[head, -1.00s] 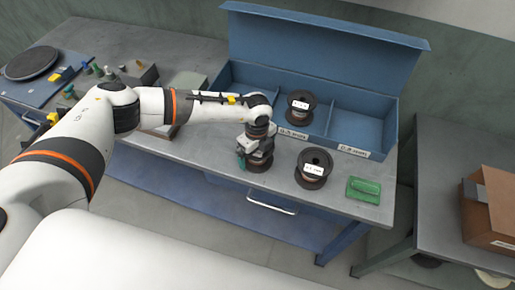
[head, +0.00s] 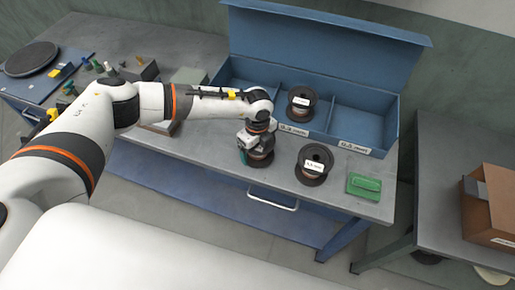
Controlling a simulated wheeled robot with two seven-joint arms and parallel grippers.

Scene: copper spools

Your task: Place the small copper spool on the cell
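My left gripper (head: 256,143) points down over the table, at a dark spool (head: 262,160) with copper-coloured winding that stands on or just above the tabletop. The gripper hides most of this spool, and whether its fingers are closed on it does not show. Another dark-flanged copper spool (head: 313,166) with a white label stands on the table to the right. A third spool (head: 300,104) sits inside the blue box. A round black plate (head: 30,59), possibly the cell, lies at the far left. My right gripper is out of view.
The open blue box (head: 365,121) with dividers and a raised lid stands behind the spools. A green block (head: 364,185) is at the table's right end. Small weights (head: 98,68) stand near the plate. A cardboard box (head: 489,208) is on the right-hand table.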

